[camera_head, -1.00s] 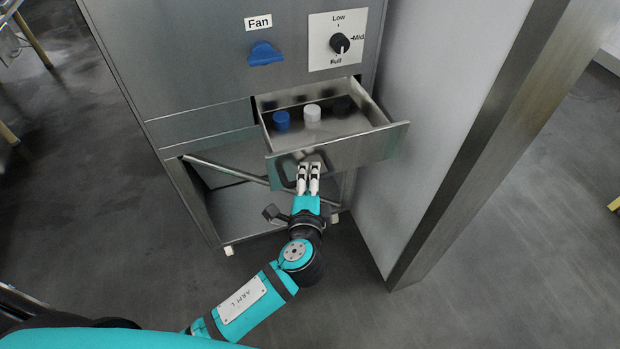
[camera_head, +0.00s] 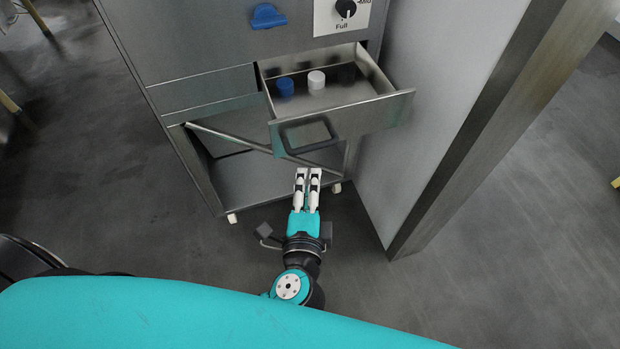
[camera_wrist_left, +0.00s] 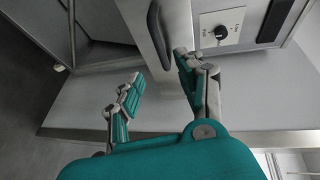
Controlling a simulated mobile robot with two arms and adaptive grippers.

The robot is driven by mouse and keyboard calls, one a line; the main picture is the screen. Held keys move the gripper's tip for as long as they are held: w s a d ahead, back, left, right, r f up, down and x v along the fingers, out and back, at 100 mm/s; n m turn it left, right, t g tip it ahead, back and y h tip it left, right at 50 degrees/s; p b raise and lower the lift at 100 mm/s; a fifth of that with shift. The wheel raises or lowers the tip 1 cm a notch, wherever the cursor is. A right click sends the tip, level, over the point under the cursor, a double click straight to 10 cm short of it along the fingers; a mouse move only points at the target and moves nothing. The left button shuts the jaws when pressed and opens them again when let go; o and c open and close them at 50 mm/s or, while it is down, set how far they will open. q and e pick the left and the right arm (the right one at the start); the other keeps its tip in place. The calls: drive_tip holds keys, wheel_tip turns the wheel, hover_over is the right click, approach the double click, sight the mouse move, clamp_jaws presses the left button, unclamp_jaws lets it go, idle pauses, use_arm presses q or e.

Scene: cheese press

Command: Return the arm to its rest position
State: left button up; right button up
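My left gripper (camera_head: 308,172) is in front of and below the open drawer (camera_head: 345,118), clear of its handle (camera_head: 306,134). In the left wrist view its two fingers (camera_wrist_left: 160,72) stand apart with nothing between them, so it is open and empty. The dark handle (camera_wrist_left: 157,38) shows beyond the fingertips there, apart from them. In the head view the left forearm is mostly hidden behind my teal body part at the bottom. My right gripper is in neither view.
The drawer holds a blue cap (camera_head: 285,87) and a white cap (camera_head: 317,80). A blue fan switch (camera_head: 268,16) and a knob (camera_head: 346,8) are above. A grey wall panel (camera_head: 415,110) stands right of the drawer. Open floor (camera_head: 110,220) lies to the left.

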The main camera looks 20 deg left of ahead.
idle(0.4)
use_arm(q)
drive_tip(key=s+a+f+n+g+h, duration=0.1)
drive_tip(key=s+f+g, duration=0.15)
drive_tip(key=f, duration=0.85)
drive_tip(key=s+a+f+g, duration=0.1)
drive_tip(key=s+f+g, duration=0.15)
drive_tip(key=f, duration=0.85)
drive_tip(key=s+a+f+n+g+h, duration=0.1)
drive_tip(key=s+f+g, duration=0.15)
drive_tip(key=f, duration=0.85)
drive_tip(key=s+a+f+n+g, duration=0.3)
drive_tip(key=s+a+f+n, duration=0.2)
drive_tip(key=s+f, duration=0.4)
drive_tip(key=s+a+f+n+g+h, duration=0.1)
drive_tip(key=s+a+f+n+g, duration=0.3)
drive_tip(key=s+f, duration=0.6)
drive_tip(key=s+a+n, duration=0.1)
drive_tip(key=s, duration=0.4)
drive_tip(key=shift+s+a+n, duration=0.15)
drive_tip(key=shift+s+n, duration=0.15)
drive_tip(key=shift+s, duration=0.05)
